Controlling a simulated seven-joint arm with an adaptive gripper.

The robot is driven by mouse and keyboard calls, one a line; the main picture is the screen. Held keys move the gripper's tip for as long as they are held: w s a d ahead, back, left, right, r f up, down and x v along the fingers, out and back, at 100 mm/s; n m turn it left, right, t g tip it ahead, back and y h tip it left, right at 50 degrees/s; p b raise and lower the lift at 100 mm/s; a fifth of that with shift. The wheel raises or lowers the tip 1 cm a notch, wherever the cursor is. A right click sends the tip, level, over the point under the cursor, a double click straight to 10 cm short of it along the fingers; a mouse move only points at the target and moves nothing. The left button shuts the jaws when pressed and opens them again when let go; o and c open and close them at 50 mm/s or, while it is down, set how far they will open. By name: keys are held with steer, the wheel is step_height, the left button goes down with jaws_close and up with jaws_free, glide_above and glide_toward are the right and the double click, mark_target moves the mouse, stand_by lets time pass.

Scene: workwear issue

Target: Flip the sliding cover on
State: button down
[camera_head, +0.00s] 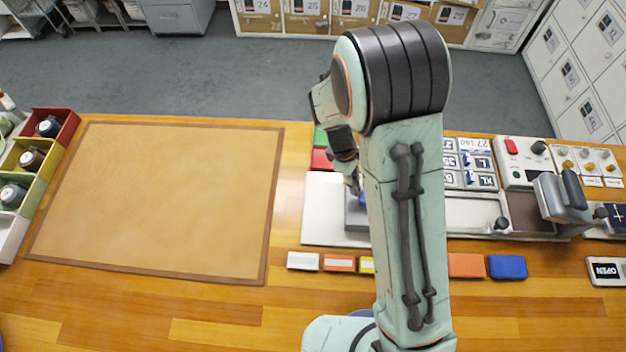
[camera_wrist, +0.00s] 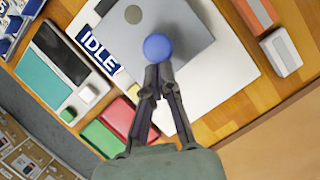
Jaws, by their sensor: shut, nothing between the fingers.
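A flat grey plate (camera_wrist: 185,35), which looks like the sliding cover, lies on a white base (camera_wrist: 225,75) in the wrist view. It carries a round blue knob (camera_wrist: 157,47). A blue and white IDLE label (camera_wrist: 98,48) shows beside the plate. My gripper (camera_wrist: 158,72) is shut and empty, with its fingertips right at the blue knob; I cannot tell if they touch it. In the head view my arm hides most of the plate (camera_head: 355,218), and only a bit of the blue knob (camera_head: 362,200) shows beside the arm.
Red (camera_head: 322,159) and green blocks lie behind the white base (camera_head: 320,210). A row of coloured blocks, with a white one (camera_head: 303,261) at its left end, lies in front. A panel with a grey lever (camera_head: 562,197) stands at right. A tan mat (camera_head: 160,200) at left is clear.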

steer(key=d, duration=0.3)
steer(key=shift+d, duration=0.4)
steer(key=shift+a, duration=0.1)
steer(key=shift+w+a, duration=0.2)
steer(key=shift+a, duration=0.15)
steer(key=a, duration=0.1)
steer(key=w, duration=0.1)
steer(key=a, duration=0.1)
steer(key=shift+w+a+r, duration=0.15)
steer(key=shift+a+r, duration=0.1)
steer(key=shift+a, duration=0.05)
steer(key=v, duration=1)
